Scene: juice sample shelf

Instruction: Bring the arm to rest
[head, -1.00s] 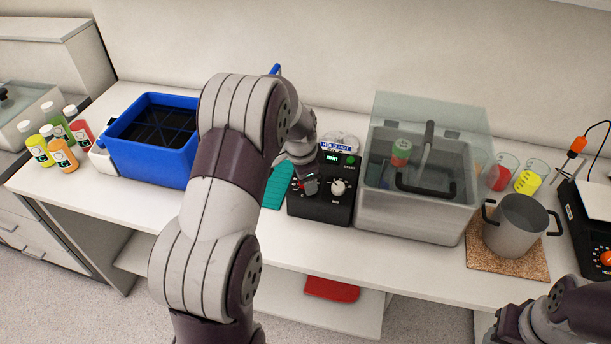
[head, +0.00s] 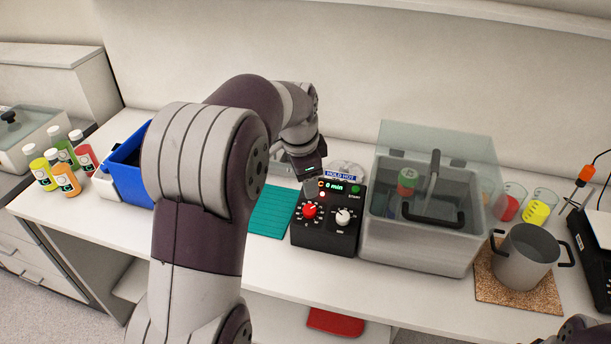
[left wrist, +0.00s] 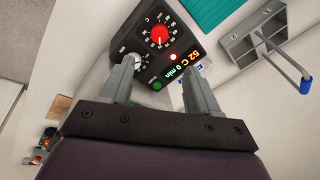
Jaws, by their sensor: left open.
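My left arm (head: 205,200) reaches up from the bottom of the head view and bends over the bench. Its gripper (head: 308,176) hangs just behind and above the black control box (head: 322,243), partly hidden by its own wrist. In the left wrist view the two fingers (left wrist: 160,66) are apart with nothing between them. The control box (left wrist: 178,40) lies beyond them, with a red knob (left wrist: 159,34), a grey knob (left wrist: 129,64), a green button (left wrist: 157,86) and a display reading 52 C and 0 min. My right gripper is not in view; only a bit of that arm shows.
A lidded clear bath (head: 415,240) stands right of the box, then a pot (head: 525,255) on a cork mat. A teal mat (head: 268,222) lies left of the box. A blue bin (head: 125,170) and several bottles (head: 65,178) stand at left. A grey rack (left wrist: 255,38) is near the gripper.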

